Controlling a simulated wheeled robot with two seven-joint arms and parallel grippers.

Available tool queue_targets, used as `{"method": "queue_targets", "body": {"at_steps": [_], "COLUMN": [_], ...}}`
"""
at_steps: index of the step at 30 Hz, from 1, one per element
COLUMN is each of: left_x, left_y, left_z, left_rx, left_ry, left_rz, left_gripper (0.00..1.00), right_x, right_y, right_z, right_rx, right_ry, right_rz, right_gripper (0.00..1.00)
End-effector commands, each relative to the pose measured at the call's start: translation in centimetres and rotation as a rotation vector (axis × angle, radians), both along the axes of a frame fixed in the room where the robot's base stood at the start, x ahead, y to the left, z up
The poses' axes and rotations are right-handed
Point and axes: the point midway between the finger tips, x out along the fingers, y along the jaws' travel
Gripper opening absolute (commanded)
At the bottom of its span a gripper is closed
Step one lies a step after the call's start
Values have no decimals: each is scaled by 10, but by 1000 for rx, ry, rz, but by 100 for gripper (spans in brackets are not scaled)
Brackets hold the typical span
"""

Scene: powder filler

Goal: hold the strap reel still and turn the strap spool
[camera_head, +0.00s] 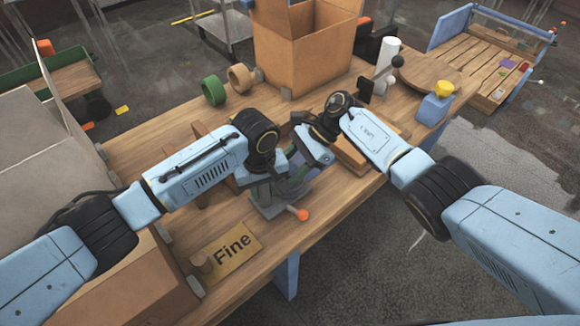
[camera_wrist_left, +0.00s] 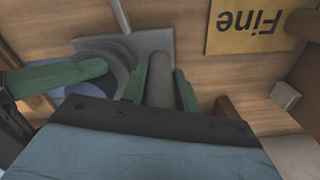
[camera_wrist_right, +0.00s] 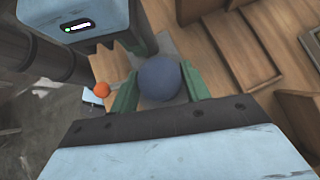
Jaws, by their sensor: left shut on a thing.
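The strap reel stands on a grey base (camera_head: 268,208) at the table's front edge; its base also shows in the left wrist view (camera_wrist_left: 150,45). In that view my left gripper (camera_wrist_left: 162,85) is shut on its grey upright post (camera_wrist_left: 160,92), one green finger on each side. The blue strap spool (camera_wrist_right: 158,78) shows as a round end between the green fingers of my right gripper (camera_wrist_right: 160,90). I cannot tell whether these fingers press on it. In the head view both grippers' fingertips are partly hidden. An orange knob (camera_head: 302,214) sticks out from the base.
A "Fine" plate (camera_head: 232,250) lies left of the reel. Green (camera_head: 214,90) and tan (camera_head: 239,77) tape rolls and a large cardboard box (camera_head: 300,50) stand behind. A blue bottle with a yellow cap (camera_head: 435,106) stands at the right. Wooden blocks lie close by.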

Motion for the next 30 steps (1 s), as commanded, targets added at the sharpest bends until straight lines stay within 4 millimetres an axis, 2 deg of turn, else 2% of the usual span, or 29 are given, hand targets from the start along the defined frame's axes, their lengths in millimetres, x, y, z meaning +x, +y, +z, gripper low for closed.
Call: {"method": "queue_targets", "body": {"at_steps": [1,6,17,30], "left_x": [0,0,0,0], "left_y": [0,0,0,0], "left_z": [1,1,1,0], "left_rx": [-2,-2,-1,1], "left_ry": [-2,-2,-1,1], "left_rz": [0,0,-1,-1], "left_gripper": [0,0,0,0], "right_x": [0,0,1,-2], "right_y": [0,0,-3,-4], "right_z": [0,0,-1,-1], "right_rx": [0,0,-7,-8], "right_ry": [0,0,-6,-7], "right_rz": [0,0,-69,-408], "right_gripper": [40,19,19,19]}}
